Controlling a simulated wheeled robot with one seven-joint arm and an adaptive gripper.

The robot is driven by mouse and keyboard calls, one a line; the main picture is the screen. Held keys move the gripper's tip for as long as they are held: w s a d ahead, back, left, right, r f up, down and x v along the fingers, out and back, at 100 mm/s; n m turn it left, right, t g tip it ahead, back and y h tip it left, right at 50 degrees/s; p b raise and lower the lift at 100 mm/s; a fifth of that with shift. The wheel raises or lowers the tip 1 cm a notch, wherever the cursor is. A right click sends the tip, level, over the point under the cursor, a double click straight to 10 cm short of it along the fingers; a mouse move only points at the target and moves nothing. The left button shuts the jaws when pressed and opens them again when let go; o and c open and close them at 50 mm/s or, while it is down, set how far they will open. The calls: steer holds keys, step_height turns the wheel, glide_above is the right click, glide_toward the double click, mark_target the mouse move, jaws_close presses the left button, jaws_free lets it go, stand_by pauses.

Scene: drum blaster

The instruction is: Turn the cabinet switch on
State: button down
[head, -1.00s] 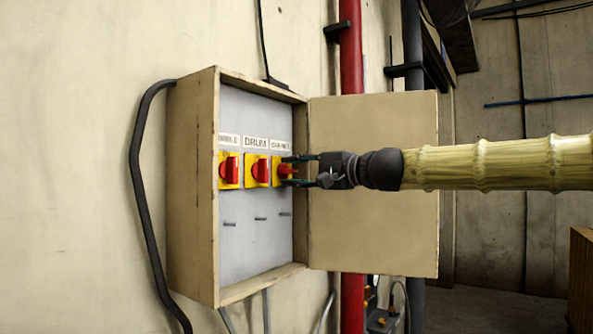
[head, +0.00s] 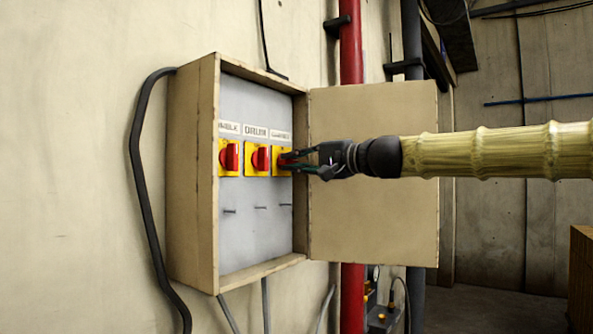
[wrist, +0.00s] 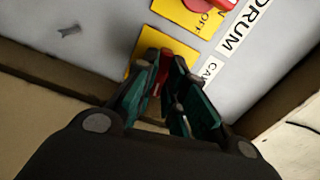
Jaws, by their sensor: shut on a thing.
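The open cabinet (head: 193,180) on the wall holds three red rotary switches on yellow plates in a row. The left switch (head: 229,156) and the middle switch (head: 261,159), under the DRUM label, are free. My gripper (head: 288,160) reaches in from the right and is shut on the red knob of the right switch. In the wrist view the red knob (wrist: 162,72) sits between the two fingers, in front of its yellow plate (wrist: 150,42). The fingers hide part of the knob. The middle switch's plate shows the word OFF beside its knob (wrist: 222,4).
The cabinet door (head: 375,225) stands open to the right, behind my arm. A red pipe (head: 351,55) and a dark pipe run down the wall behind it. A black cable (head: 137,170) hangs left of the cabinet. Small pegs stick out below the switches.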

steer(key=shift+f+n+b, duration=0.2)
steer(key=shift+n+b, duration=7.45)
steer(key=shift+n, duration=0.55)
steer(key=c, duration=1.5)
jaws_free()
steer(key=shift+r, duration=0.1)
steer(key=shift+r, duration=0.1)
steer(key=shift+s+d, duration=0.15)
steer(key=shift+d, duration=0.05)
steer(key=v, duration=1.1)
steer(key=shift+s+d, duration=0.1)
steer(key=shift+d, duration=0.1)
